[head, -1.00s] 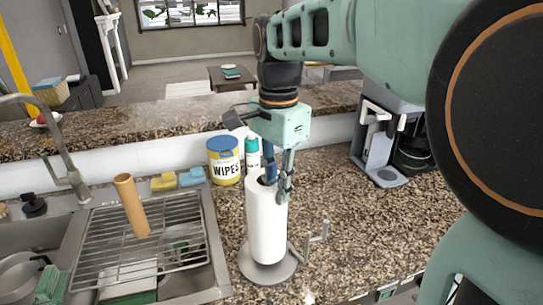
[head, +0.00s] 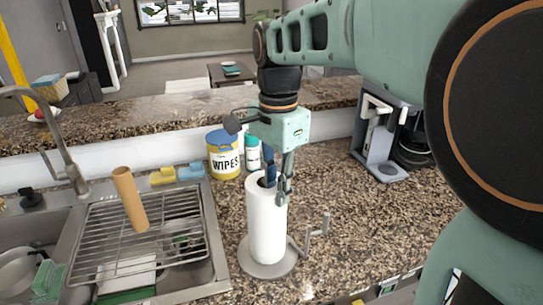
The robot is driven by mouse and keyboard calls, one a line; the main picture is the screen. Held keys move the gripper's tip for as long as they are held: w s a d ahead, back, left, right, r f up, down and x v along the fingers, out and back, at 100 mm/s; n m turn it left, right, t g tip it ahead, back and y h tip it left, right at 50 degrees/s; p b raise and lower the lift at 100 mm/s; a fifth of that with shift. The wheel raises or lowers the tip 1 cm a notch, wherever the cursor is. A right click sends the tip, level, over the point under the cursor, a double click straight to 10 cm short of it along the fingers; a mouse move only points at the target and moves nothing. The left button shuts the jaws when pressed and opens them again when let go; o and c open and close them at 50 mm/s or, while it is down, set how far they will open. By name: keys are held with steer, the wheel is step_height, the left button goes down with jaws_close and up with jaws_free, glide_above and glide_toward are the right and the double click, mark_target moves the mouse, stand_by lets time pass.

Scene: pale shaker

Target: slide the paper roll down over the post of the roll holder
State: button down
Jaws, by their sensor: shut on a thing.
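The white paper roll (head: 265,228) stands upright at the centre of the head view, over the round grey base (head: 283,266) of the roll holder. Its lower end appears at or just above the base; I cannot tell whether it touches. The post is hidden inside the roll. The holder's side arm (head: 318,238) shows to the right of the roll. My gripper (head: 277,188) points down at the top of the roll and is shut on its upper rim, with one finger at the core opening and one outside on the right.
A yellow wipes tub (head: 224,165) and a white bottle (head: 253,160) stand close behind the roll. A sink with a wire rack (head: 165,235) and a brown cardboard tube (head: 130,200) lies left. A coffee maker (head: 385,140) stands back right. Counter between is clear.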

steer(key=c, duration=1.7)
jaws_free()
steer(key=shift+f, duration=0.1)
steer(key=shift+c, duration=0.2)
steer(key=o, duration=0.6)
steer(key=shift+r+p, duration=3.2)
steer(key=shift+r, duration=0.35)
